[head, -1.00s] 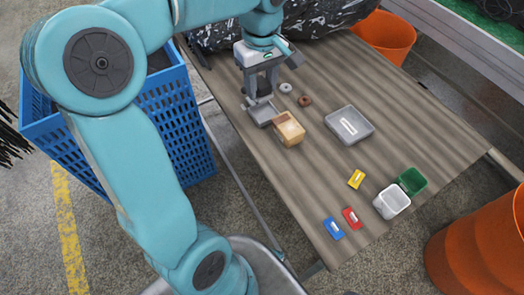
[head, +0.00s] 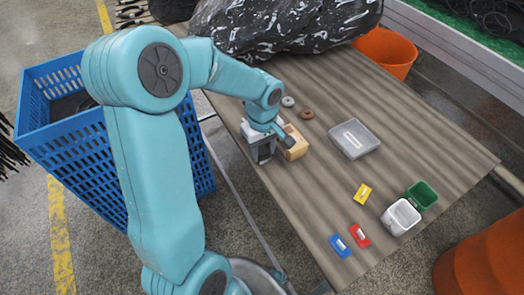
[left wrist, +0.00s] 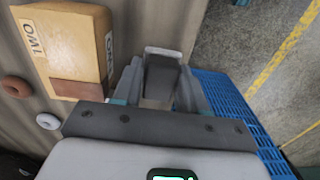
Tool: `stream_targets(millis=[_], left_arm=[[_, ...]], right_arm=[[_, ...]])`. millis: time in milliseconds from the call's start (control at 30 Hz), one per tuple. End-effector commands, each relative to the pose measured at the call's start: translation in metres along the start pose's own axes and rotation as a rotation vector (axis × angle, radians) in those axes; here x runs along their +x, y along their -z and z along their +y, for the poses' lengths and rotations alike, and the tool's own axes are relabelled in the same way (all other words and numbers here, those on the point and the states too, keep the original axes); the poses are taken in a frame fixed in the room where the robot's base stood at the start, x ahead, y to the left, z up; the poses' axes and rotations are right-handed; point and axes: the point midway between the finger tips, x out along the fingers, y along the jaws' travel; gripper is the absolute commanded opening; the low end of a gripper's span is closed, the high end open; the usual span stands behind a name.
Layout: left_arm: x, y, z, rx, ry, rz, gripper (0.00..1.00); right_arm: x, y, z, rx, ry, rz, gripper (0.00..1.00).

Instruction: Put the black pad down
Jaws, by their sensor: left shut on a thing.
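My left gripper (head: 264,150) is low at the table's left edge, just left of the cardboard box (head: 295,143). In the left wrist view, its two fingers (left wrist: 160,82) are shut on a dark grey piece, which I take to be the black pad (left wrist: 159,78). A light grey edge shows just beyond the fingertips. In the head view the pad is hidden by the gripper and wrist, so I cannot tell whether it touches the table. My right gripper is not in view.
The wooden table (head: 330,200) carries a grey tray (head: 354,139), grey and brown rings, yellow, red and blue pieces, and white and green bins (head: 401,216). A blue crate (head: 75,140) stands left of the table. A black bag lies behind. The table's middle is clear.

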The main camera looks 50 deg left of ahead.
Motion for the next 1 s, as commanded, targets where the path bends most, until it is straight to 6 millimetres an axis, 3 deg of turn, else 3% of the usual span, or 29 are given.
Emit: stream_targets(millis=[433, 467, 500, 533, 833, 1000], left_arm=[[0.011, 0.000, 0.000, 0.000, 0.000, 0.000, 0.17], [0.010, 0.000, 0.000, 0.000, 0.000, 0.000, 0.48], [0.009, 0.000, 0.000, 0.000, 0.000, 0.000, 0.61], [0.009, 0.000, 0.000, 0.000, 0.000, 0.000, 0.67], [0.007, 0.000, 0.000, 0.000, 0.000, 0.000, 0.67], [-0.015, 0.001, 0.001, 0.000, -0.004, 0.004, 0.67]], right_arm=[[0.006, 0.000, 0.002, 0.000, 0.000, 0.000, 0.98], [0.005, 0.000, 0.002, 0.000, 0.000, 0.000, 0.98], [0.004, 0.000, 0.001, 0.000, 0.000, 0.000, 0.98], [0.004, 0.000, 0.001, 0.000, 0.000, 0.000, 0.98], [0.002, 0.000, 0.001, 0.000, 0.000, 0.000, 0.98], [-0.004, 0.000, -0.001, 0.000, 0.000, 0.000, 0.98]])
